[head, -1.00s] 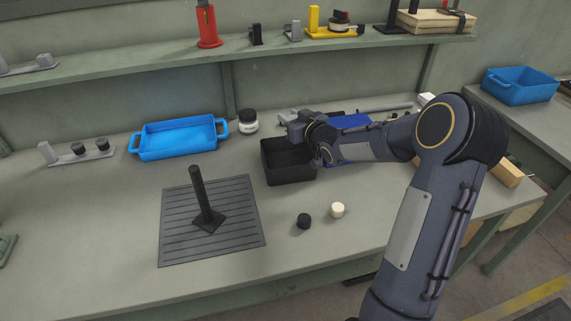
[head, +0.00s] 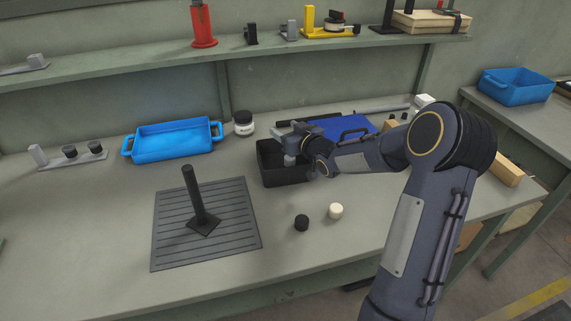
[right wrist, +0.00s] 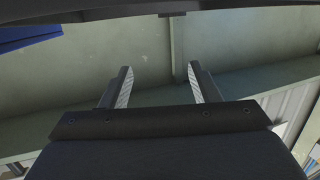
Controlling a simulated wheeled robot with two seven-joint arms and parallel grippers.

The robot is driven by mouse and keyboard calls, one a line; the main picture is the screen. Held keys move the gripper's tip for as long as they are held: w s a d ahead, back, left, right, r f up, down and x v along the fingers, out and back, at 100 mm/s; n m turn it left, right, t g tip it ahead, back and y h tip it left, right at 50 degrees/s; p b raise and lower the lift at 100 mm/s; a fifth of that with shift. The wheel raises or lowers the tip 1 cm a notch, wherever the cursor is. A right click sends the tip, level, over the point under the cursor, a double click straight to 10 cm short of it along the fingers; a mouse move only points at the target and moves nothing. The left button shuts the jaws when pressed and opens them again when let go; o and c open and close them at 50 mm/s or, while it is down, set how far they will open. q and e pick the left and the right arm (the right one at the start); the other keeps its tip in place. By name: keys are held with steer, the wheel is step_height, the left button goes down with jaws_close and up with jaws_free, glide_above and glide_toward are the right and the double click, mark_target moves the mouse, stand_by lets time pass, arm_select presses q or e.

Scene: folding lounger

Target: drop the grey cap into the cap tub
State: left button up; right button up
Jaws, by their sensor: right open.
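The black open tub (head: 283,176) stands mid-bench in the head view; I take it for the cap tub. My right gripper (head: 290,153) is over the tub. Its jaws are open in the right wrist view (right wrist: 158,88), with nothing between the fingers. A light grey shape shows at the gripper's end over the tub; I cannot tell whether it is a finger or the grey cap. No other grey cap can be made out on the bench, and the gripper and tub wall hide part of the tub's inside. My left gripper is out of view.
A black cap (head: 302,223) and a cream cap (head: 336,211) lie in front of the tub. A black post stands on a ribbed mat (head: 172,234) to the left. A blue tray (head: 173,140) and a jar (head: 243,124) stand behind. The front left bench is clear.

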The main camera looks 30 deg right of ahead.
steer(key=s+r, duration=0.1)
steer(key=s, duration=0.6)
steer(key=shift+s+d, duration=0.25)
steer(key=shift+s, duration=0.1)
steer(key=shift+r, duration=0.1)
steer(key=s+a+r+m+g+h+p, duration=0.1)
steer(key=s+a+r+g+p, duration=0.15)
steer(key=s, duration=0.35)
steer(key=s+a+r+m+g+h+p, duration=0.1)
steer(key=s+a+r+m+g+p, duration=0.1)
steer(key=s+a+r, duration=0.3)
steer(key=s+a+f+g+y+p, duration=0.1)
steer(key=s+a, duration=0.4)
steer(key=s, duration=0.5)
steer(key=s+a+f+g+y+p, duration=0.1)
steer(key=s+a+g+y, duration=0.2)
steer(key=s, duration=0.7)
steer(key=shift+s+a+f+n+g+y+p, duration=0.35)
steer(key=shift+a+g, duration=0.55)
steer(key=shift+g, duration=0.15)
